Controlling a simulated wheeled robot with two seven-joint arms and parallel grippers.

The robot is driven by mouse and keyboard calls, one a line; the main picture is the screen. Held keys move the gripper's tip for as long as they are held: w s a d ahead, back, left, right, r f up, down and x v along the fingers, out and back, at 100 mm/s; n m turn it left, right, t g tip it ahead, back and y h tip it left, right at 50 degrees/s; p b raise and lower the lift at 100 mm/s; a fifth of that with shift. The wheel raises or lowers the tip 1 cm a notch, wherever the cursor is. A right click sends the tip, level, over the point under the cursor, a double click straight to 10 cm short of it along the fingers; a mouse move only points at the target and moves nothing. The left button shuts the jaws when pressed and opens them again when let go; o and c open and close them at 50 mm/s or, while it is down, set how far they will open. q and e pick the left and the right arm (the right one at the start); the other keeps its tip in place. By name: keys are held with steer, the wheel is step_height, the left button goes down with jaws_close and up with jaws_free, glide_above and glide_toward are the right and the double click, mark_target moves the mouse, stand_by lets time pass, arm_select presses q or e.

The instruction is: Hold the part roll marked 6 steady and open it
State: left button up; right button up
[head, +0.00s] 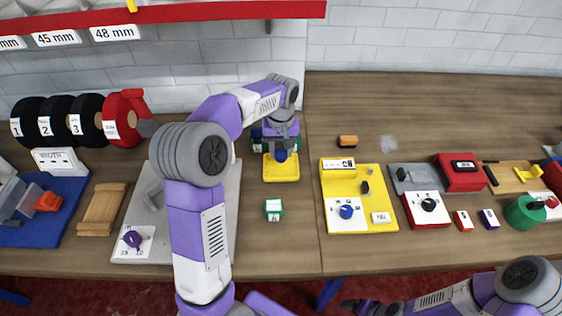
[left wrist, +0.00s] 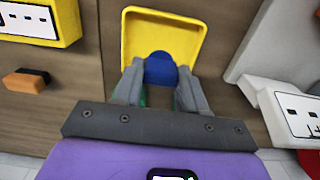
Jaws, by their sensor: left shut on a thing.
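My left gripper (head: 281,152) points down over a yellow tray (head: 282,176) and is shut on a blue rounded piece. My right gripper (head: 368,307) is partly in view at the bottom edge.
Green and dark pieces (head: 257,138) stand partly hidden behind my left gripper. A yellow dial panel (head: 376,175) is to the right, with a small orange-black block (head: 347,141) behind it. Numbered black rolls (head: 57,120) and a red roll (head: 118,115) stand at left. Bare wood lies around the green block.

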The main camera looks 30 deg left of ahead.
mark_target(281, 158)
arm_select(q)
steer(key=shift+f+b, duration=0.55)
steer(key=shift+f, duration=1.65)
steer(key=shift+f, duration=0.2)
steer(key=o, duration=1.2)
steer(key=shift+c, duration=0.2)
steer(key=shift+r, duration=0.15)
step_height(281, 158, up, 11)
steer(key=p, duration=0.3)
steer(key=shift+r, duration=0.2)
steer(key=shift+r+p, duration=0.3)
steer(key=shift+r, duration=0.1)
